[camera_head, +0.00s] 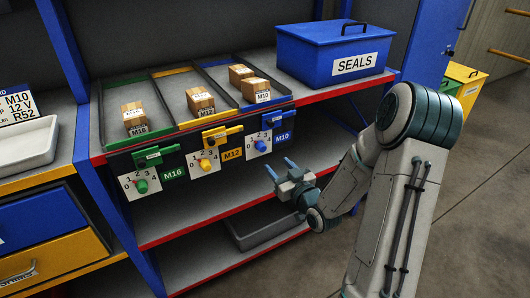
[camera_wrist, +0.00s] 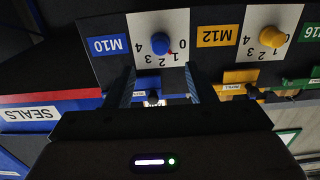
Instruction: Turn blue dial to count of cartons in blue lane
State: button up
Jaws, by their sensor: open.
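The blue dial (camera_head: 261,146) sits on a white plate numbered 0 to 4, beside the blue M10 label (camera_head: 284,137). The blue dial also shows upside down in the wrist view (camera_wrist: 160,46), with a small red mark on its side toward 0 and 1; I cannot tell the exact setting. The blue lane (camera_head: 225,75) shows two cartons, a rear one (camera_head: 240,74) and a front one (camera_head: 256,91). My gripper (camera_head: 281,167) is open and empty, just in front of and below the blue dial, apart from it. Its fingers also show in the wrist view (camera_wrist: 160,72).
The yellow dial (camera_head: 205,164) with M12 and green dial (camera_head: 141,186) with M16 are to the left. A blue flap (camera_head: 272,119) juts out above the blue dial. A blue SEALS box (camera_head: 335,50) stands right of the lanes. A grey tray (camera_head: 265,226) lies below.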

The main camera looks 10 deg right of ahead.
aim_at(264, 150)
jog(key=x, duration=0.9)
jog(key=shift+w, duration=0.2)
jog(key=c, duration=1)
